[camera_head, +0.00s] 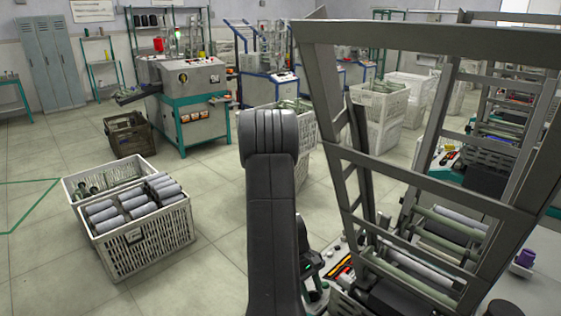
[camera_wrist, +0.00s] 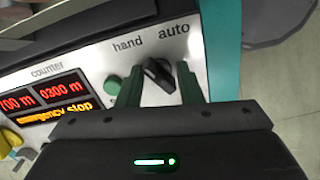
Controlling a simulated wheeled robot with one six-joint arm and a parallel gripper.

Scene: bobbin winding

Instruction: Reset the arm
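My gripper (camera_wrist: 157,70) shows in the wrist view with its two green fingers apart. They are on either side of a black rotary knob (camera_wrist: 159,75) on a pale control panel (camera_wrist: 95,57), below the words "hand" and "auto". I cannot tell whether the fingers touch the knob. Nothing is held clear of the panel. In the head view my dark arm fills the middle and mostly hides the gripper, low beside the machine's panel.
A green button (camera_wrist: 112,84) and red counter displays (camera_wrist: 62,90) lit with "emergency stop" are left of the knob. A tall grey machine frame (camera_head: 385,165) stands close to my arm's right. Crates of bobbins (camera_head: 140,262) sit on the floor at left, with open floor around them.

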